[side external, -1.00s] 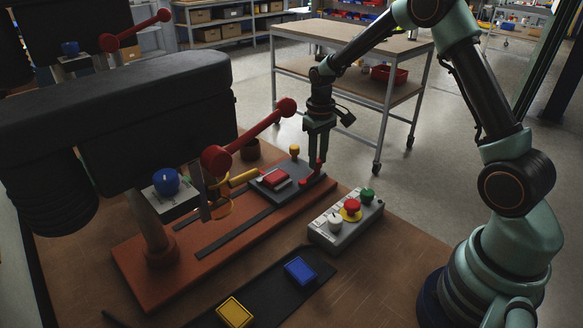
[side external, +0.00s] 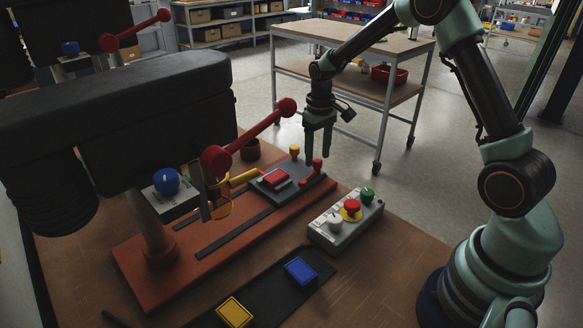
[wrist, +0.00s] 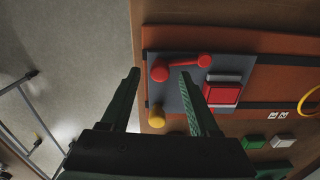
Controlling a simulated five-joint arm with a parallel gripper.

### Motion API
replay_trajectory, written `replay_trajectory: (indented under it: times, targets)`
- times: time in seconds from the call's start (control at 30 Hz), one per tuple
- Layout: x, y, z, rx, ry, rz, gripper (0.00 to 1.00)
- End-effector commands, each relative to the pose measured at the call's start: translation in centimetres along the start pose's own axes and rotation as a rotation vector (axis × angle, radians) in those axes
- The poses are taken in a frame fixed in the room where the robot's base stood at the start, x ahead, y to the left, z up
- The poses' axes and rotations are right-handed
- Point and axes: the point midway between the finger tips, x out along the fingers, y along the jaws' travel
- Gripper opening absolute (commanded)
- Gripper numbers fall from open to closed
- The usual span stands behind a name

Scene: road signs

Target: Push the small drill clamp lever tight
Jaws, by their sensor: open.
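The small clamp lever (side external: 311,173) is red. It sits at the right end of the dark grey vise block (side external: 270,192). In the wrist view the lever (wrist: 183,67) runs sideways, with a larger round red end at left and a smaller one at right. A red square block (side external: 276,177) and a yellow knob (side external: 294,150) are on the vise. My gripper (side external: 317,155) is open, pointing down just above the lever. In the wrist view its open fingers (wrist: 160,74) straddle the lever's larger end in the picture. I cannot tell whether they touch it.
The drill's long red handle (side external: 250,135) reaches toward my gripper from the left. A steel trolley (side external: 350,37) stands behind.

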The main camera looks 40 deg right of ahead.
Motion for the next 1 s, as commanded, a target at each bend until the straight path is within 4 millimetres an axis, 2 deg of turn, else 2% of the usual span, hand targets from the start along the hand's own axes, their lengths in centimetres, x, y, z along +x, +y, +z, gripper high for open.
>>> replay_trajectory:
  times: [0.3,0.5,0.7,1.0]
  targets:
    - [-6.5,0.0,-0.1,0.0,0.008,0.001,0.62]
    - [-9.6,0.0,-0.1,0.0,0.007,0.001,0.62]
    - [-10.9,0.0,-0.1,0.0,0.005,0.001,0.62]
    - [-11.0,0.0,0.0,0.0,0.004,0.001,0.62]
